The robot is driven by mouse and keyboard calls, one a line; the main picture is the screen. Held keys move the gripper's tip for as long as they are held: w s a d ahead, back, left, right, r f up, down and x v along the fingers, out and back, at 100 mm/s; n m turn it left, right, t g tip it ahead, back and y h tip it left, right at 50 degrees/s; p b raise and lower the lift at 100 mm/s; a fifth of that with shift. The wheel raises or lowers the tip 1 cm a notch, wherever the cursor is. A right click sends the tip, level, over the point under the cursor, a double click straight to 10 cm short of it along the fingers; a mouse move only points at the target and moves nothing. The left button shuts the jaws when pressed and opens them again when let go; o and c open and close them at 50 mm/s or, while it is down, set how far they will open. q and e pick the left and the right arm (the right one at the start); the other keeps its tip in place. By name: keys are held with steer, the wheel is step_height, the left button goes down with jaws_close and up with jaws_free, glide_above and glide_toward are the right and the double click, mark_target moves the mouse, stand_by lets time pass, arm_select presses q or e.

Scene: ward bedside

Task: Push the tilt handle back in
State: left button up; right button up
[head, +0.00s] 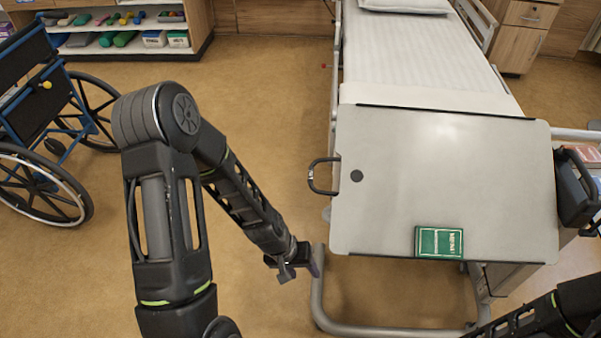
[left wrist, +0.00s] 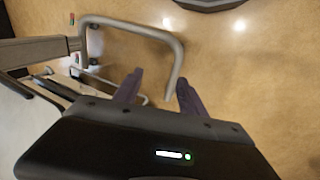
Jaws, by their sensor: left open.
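The tilt handle (head: 313,176) is a dark loop sticking out from the left edge of the grey overbed table top (head: 400,215) in the head view. My left gripper (head: 294,268) is open and empty, below and a little left of the handle, apart from it. It is near the front left corner of the table. The left wrist view shows its two purple fingers (left wrist: 158,92) spread apart. A grey bent tube (left wrist: 177,60) lies beyond them there, probably the table's base; I cannot make out the handle surely. My right arm shows at the lower right, its gripper out of frame.
A green box (head: 439,242) lies on the table's front edge. The table's tubular base (head: 317,300) stands on the floor beside my left gripper. The bed (head: 410,60) is behind. A wheelchair (head: 45,130) and a shelf (head: 125,45) are at left. Floor left of the handle is clear.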

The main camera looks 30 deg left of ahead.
arm_select(q)
steer(key=w+a+r, duration=0.2)
steer(key=a+r, duration=0.1)
steer(key=r, duration=0.1)
steer(key=w+a+r+t, duration=0.1)
steer(key=w+a+r, duration=0.1)
steer(key=w+r, duration=0.1)
steer(key=w+a+r+t, duration=0.1)
steer(key=w+a+r, duration=0.1)
steer(key=a+r, duration=0.1)
steer(key=shift+w+a+r, duration=0.1)
steer(key=shift+a+r, duration=0.1)
steer(key=shift+r, duration=0.25)
steer(key=shift+w+a+r, duration=0.1)
steer(key=shift+a+r, duration=0.05)
steer(key=shift+r, duration=0.25)
steer(key=c, duration=0.3)
steer(key=a+r, duration=0.2)
steer(key=r, duration=0.3)
steer(key=w+a+r+t, duration=0.1)
steer(key=a+r, duration=0.1)
steer(key=r, duration=0.3)
steer(key=w+a+r+t, duration=0.1)
steer(key=a+r, duration=0.1)
steer(key=r, duration=0.3)
steer(key=shift+a, duration=0.1)
steer(key=c, duration=0.6)
steer(key=shift+r, duration=0.2)
jaws_close()
steer(key=shift+f, duration=0.15)
